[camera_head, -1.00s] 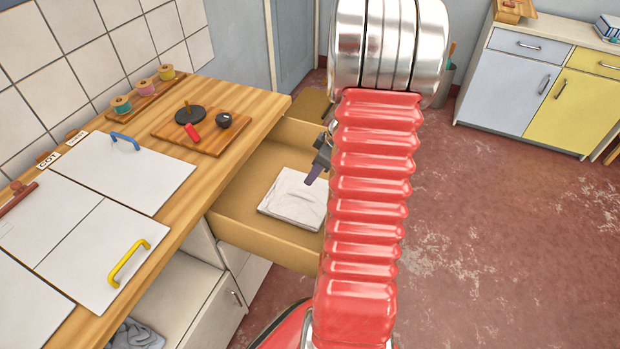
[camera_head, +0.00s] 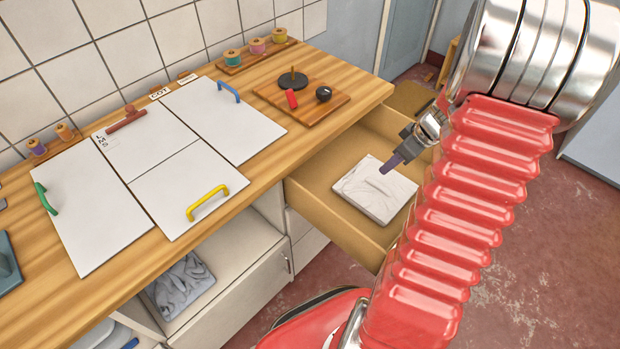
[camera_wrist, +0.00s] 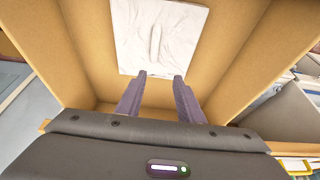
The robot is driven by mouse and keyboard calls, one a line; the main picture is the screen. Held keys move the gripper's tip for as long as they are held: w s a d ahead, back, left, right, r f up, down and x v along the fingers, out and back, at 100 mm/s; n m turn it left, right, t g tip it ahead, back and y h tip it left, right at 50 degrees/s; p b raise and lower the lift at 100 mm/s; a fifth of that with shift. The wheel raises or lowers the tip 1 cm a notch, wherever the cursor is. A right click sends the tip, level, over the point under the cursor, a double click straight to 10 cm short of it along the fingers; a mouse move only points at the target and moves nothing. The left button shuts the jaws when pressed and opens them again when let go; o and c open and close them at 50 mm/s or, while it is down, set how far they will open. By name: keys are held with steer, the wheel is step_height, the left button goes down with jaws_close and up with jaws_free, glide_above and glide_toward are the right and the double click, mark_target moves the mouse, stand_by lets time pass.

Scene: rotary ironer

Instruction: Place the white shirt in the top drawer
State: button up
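The white shirt (camera_head: 374,189) is folded flat and lies on the floor of the open top drawer (camera_head: 342,219). In the wrist view the shirt (camera_wrist: 160,38) lies ahead of my fingertips, inside the drawer's tan walls (camera_wrist: 85,50). My gripper (camera_head: 388,166) is over the drawer, its fingertips close to the shirt in the head view. In the wrist view my gripper (camera_wrist: 163,78) has its two purple fingers apart with nothing between them. I cannot tell exactly how high the fingertips are above the shirt.
The wooden counter (camera_head: 170,250) carries white panels with a yellow handle (camera_head: 207,202), a blue handle (camera_head: 229,91) and a green handle (camera_head: 46,199). A small board (camera_head: 312,109) stands near the drawer. Grey cloth (camera_head: 183,284) lies in an open compartment below.

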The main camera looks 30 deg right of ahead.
steer(key=w+a+r+m, duration=0.1)
steer(key=a+r, duration=1.2)
steer(key=a, duration=0.6)
steer(key=s+a+r+m, duration=0.1)
steer(key=s+a+r, duration=0.3)
steer(key=a, duration=0.3)
steer(key=s+a+r+m+t+h, duration=0.1)
steer(key=s+a+r, duration=0.3)
steer(key=s+a, duration=0.3)
steer(key=shift+s+a+m+h, duration=0.2)
steer(key=shift+m+h, duration=0.1)
steer(key=shift+m, duration=0.1)
steer(key=shift+r, duration=0.1)
steer(key=shift+a, duration=0.1)
